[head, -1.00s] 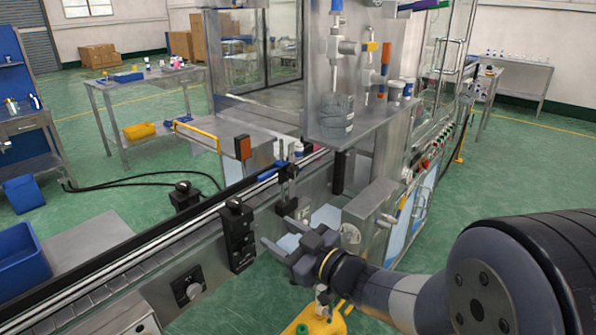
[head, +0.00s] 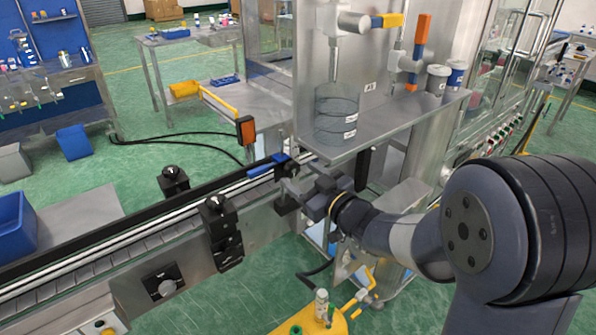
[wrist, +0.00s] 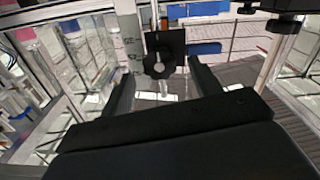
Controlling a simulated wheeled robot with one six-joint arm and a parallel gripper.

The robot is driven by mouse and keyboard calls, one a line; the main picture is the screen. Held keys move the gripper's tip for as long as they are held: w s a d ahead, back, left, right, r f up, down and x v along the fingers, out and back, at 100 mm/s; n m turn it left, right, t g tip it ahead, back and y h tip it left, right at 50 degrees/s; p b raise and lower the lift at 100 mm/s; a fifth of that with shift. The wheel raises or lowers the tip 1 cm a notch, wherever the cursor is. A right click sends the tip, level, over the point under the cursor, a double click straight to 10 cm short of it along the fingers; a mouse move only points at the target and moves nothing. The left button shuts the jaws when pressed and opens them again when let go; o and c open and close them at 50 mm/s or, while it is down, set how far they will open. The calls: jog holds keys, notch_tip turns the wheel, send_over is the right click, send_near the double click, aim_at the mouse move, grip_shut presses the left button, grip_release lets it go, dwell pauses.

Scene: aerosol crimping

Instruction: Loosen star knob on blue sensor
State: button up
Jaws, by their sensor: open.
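The blue sensor (head: 281,159) sits on a black bracket at the conveyor's edge, just left of my gripper in the head view. In the wrist view a black bracket block (wrist: 165,45) with a round grey-rimmed knob or clamp (wrist: 159,65) lies ahead, between the fingers' lines. I cannot clearly make out the star shape. A blue part (wrist: 204,48) shows just right of the block. My gripper (head: 298,178) is open, its fingers pointing toward the bracket. In the wrist view the open fingers (wrist: 162,88) hold nothing, and contact with the knob cannot be told.
The conveyor (head: 120,250) runs diagonally to the lower left, with black knobbed brackets (head: 220,230) along its side. A steel shelf (head: 390,125) with a glass beaker (head: 336,115) overhangs close above my gripper. An orange-faced sensor (head: 246,130) stands behind the conveyor. A yellow tank (head: 310,325) stands below.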

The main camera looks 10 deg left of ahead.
jog(key=shift+x, duration=0.95)
jog(key=c, duration=1)
